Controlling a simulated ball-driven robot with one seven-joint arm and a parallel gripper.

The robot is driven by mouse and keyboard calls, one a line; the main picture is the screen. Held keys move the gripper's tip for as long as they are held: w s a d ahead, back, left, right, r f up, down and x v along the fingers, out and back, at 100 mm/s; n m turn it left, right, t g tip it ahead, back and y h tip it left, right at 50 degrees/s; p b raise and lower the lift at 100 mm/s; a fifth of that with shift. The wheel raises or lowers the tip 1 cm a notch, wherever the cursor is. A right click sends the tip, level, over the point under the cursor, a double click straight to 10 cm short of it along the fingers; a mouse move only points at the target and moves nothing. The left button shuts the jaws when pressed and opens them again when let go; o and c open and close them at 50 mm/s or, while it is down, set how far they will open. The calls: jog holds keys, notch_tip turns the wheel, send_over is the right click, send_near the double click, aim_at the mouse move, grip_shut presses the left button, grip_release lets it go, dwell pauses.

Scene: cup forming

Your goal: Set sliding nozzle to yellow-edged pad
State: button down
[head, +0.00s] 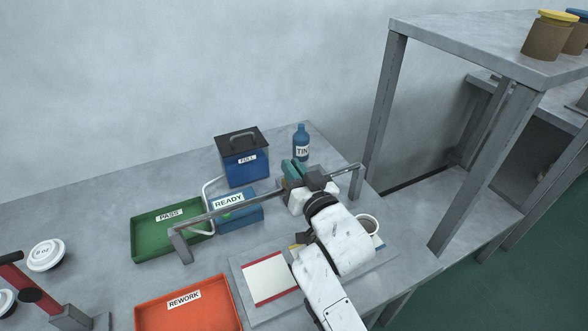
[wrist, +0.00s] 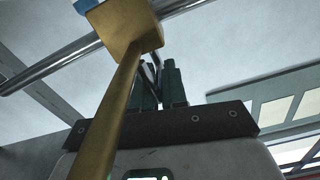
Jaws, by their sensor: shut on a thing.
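My gripper (head: 296,172) has green fingers and reaches over the middle-right of a raised metal rail (head: 235,207). In the wrist view my gripper (wrist: 160,82) is shut on a dark, thin part of the sliding nozzle, between its fingers. The nozzle's brass block (wrist: 128,30) sits at the chrome rail (wrist: 50,68), and its brass tube (wrist: 112,115) runs across the near part of that view. In the head view my gripper and arm hide most of the nozzle. A yellow edge of a pad (head: 296,247) shows just left of my arm, mostly hidden.
A red-edged pad (head: 268,279) lies left of my arm, and a cup (head: 368,224) stands right of it. Behind are the blue READY box (head: 240,213), the FULL container (head: 243,168) and the TIN bottle (head: 301,142). Green PASS (head: 150,240) and orange REWORK (head: 190,318) trays are left.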

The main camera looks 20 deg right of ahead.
jog(key=c, duration=1.2)
grip_release()
jog(key=shift+o, duration=0.2)
jog(key=shift+s, duration=0.15)
jog(key=s+b, duration=0.1)
jog(key=s, duration=0.9)
jog(key=shift+s, duration=0.3)
